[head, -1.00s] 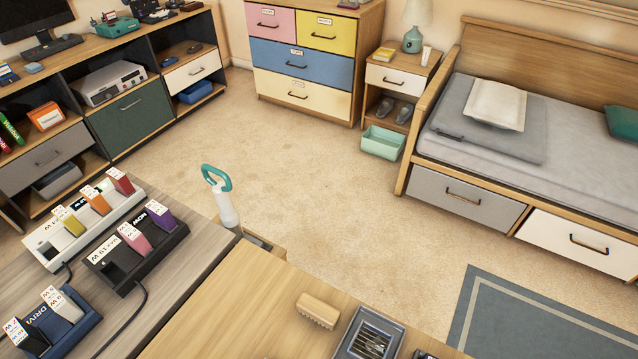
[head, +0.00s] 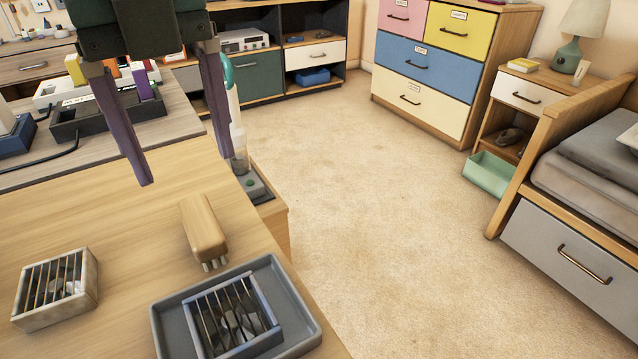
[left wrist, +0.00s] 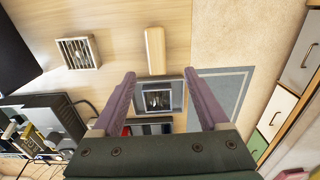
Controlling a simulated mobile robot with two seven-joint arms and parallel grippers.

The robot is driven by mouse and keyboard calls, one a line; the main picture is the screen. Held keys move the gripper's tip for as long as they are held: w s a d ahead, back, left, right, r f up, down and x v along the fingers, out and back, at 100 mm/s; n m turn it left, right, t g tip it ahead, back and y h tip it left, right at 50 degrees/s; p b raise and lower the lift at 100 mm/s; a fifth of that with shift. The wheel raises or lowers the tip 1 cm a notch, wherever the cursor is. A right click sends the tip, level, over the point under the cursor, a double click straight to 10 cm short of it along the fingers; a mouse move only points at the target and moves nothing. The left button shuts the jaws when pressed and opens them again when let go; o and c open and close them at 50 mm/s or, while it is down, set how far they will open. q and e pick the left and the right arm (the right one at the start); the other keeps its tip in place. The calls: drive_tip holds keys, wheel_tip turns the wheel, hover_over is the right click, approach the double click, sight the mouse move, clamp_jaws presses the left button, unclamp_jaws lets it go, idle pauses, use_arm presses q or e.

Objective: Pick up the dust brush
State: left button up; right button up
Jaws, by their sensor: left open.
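The dust brush (head: 204,230) has a plain wooden back and pale bristles at its near end. It lies on the light wooden desk top (head: 130,232), close to the desk's right edge. My left gripper (head: 187,170) is open and empty, with two purple fingers pointing down; in the head view its fingertips show just beyond the brush. In the left wrist view the brush (left wrist: 155,50) lies ahead of the open fingers (left wrist: 160,74), roughly in line with the gap between them. The fingers appear apart from the brush. My right gripper is not in view.
A grey tray (head: 172,322) holding a slatted metal box (head: 235,315) stands just nearer than the brush. Another slatted box (head: 56,288) is at the left. A black charging dock (head: 95,122) and a white bottle-like object (head: 239,145) stand beyond. Bare desk lies left of the brush.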

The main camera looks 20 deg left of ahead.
sight(199, 217)
use_arm(q)
drive_tip(key=shift+w+a+f, duration=0.1)
drive_tip(key=shift+a+f, duration=0.05)
drive_tip(key=shift+f, duration=0.1)
drive_tip(key=f, duration=0.1)
drive_tip(key=f+b, duration=0.1)
drive_tip(key=f, duration=0.2)
drive_tip(key=shift+a+f+b, duration=0.1)
drive_tip(key=shift+a+b, duration=0.15)
drive_tip(key=shift+b, duration=0.1)
wheel_tip(199, 217, down, 5)
drive_tip(key=shift+f+b, duration=0.1)
drive_tip(key=shift+b, duration=1.05)
drive_tip(key=shift+f+p, duration=0.2)
drive_tip(key=shift+p, duration=0.3)
clamp_jaws()
